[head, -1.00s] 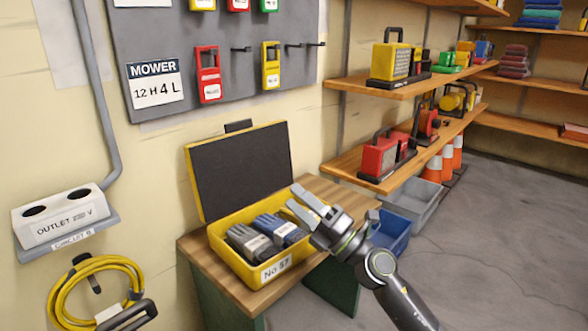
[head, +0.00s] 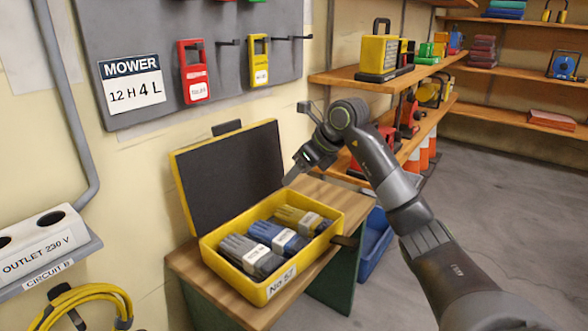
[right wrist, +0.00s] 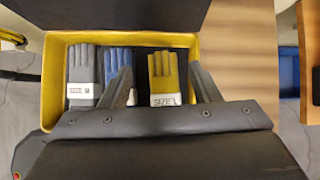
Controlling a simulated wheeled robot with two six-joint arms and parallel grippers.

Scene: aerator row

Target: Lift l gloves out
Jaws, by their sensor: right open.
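The yellow case (head: 222,282) stands open on a small wooden table, its dark-lined lid (head: 228,178) raised at the back. Three labelled pairs of gloves lie in it side by side: grey gloves (head: 248,255), blue gloves (head: 276,236) and yellow gloves (head: 303,219). In the right wrist view the yellow gloves (right wrist: 163,72) show between the two fingers, with a white SIZE label whose last letter looks like L but is not sure. My right gripper (head: 291,178) is open and empty, above the right part of the case. My left gripper is not in view.
Bare wood of the table (head: 198,280) shows around the case. A shelf (head: 385,82) with tools stands behind my right arm. A pegboard (head: 135,40) hangs above, and an outlet box (head: 40,245) is at the left. A blue bin (head: 372,245) sits right of the table.

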